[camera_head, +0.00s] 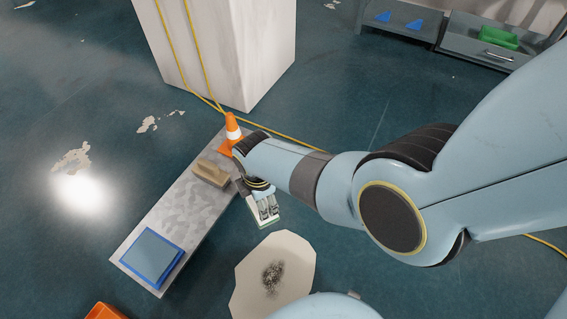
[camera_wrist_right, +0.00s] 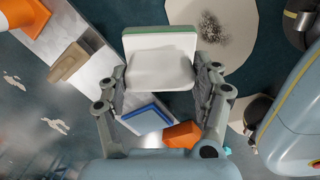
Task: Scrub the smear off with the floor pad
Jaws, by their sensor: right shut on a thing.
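The floor pad (camera_head: 266,223), a white block with a green layer, is in my right gripper (camera_head: 264,207). In the right wrist view the pad (camera_wrist_right: 158,70) sits between the two fingers of the gripper (camera_wrist_right: 160,85), which is shut on it. The dark, speckled smear (camera_head: 272,278) lies on a pale floor patch (camera_head: 300,252), just below the pad in the head view. In the right wrist view the smear (camera_wrist_right: 212,28) shows to the upper right of the pad, apart from it. My left gripper is not in view.
A long grey board (camera_head: 185,205) carries a blue square item (camera_head: 151,256), a tan block (camera_head: 211,172) and an orange cone (camera_head: 232,132). A white pillar (camera_head: 225,50) and yellow cable (camera_head: 285,138) stand behind. An orange item (camera_head: 105,312) is at the bottom left.

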